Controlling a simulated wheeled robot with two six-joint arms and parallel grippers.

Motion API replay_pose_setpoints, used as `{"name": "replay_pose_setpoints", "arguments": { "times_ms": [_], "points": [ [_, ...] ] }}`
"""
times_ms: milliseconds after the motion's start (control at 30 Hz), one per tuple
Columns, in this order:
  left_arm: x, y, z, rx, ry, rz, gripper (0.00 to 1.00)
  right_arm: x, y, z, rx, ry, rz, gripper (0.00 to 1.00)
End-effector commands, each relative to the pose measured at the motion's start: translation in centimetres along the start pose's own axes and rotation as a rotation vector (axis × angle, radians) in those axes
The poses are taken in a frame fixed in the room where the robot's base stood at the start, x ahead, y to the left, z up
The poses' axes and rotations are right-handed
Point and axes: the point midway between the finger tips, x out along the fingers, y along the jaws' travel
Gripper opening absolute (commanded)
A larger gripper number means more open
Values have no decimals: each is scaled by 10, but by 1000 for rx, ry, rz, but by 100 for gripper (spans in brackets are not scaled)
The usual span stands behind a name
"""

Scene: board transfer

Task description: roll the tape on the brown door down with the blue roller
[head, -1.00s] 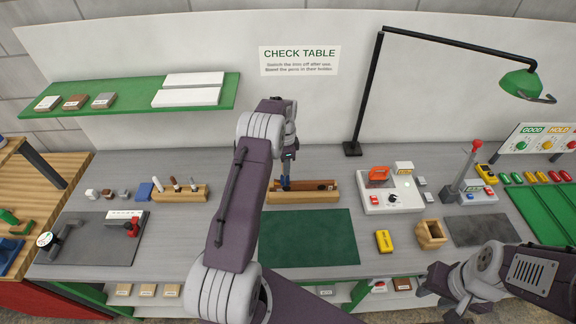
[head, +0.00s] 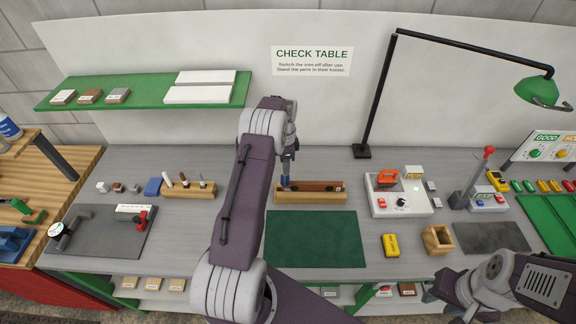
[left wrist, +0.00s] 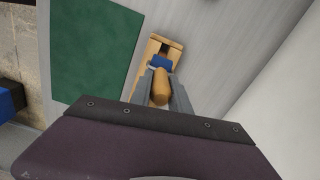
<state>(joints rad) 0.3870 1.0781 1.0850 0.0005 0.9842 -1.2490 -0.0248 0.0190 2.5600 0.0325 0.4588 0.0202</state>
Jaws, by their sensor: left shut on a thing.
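My left gripper (head: 288,165) is over the left part of a wooden rack (head: 325,197) on the grey table. In the left wrist view its fingers (left wrist: 163,98) are shut on the tan handle (left wrist: 161,88) of the blue roller (left wrist: 162,63). The roller's blue end points down at the rack (left wrist: 171,41); I cannot tell whether they touch. The roller's blue part also shows in the head view (head: 286,182). My right gripper (head: 437,292) is low at the right, by the table's front edge; its jaws are unclear. I cannot make out a brown door or its tape.
A green mat (head: 315,240) lies empty in front of the rack. Right of it are a white switch box (head: 400,204), a yellow block (head: 390,245) and an open wooden box (head: 438,240). A black lamp post (head: 377,100) stands behind. A pen holder (head: 190,193) is at left.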

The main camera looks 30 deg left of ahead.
Motion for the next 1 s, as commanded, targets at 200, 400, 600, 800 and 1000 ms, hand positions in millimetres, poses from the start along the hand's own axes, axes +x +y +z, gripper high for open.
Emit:
{"name": "replay_pose_setpoints", "arguments": {
  "times_ms": [200,400,600,800,1000],
  "points": [
    [0,2,-9,3,0,0,0,0,0,0,0,0,0,37],
    [0,2,-13,1,0,0,0,0,0,0,0,0,0,37],
    [0,3,-22,2,0,0,0,-1,0,0,0,0,0,37],
    [0,4,-26,2,0,0,0,-1,0,0,0,0,0,37],
    [0,6,-35,1,0,1,0,-1,0,0,0,0,0,37]
  ]
}}
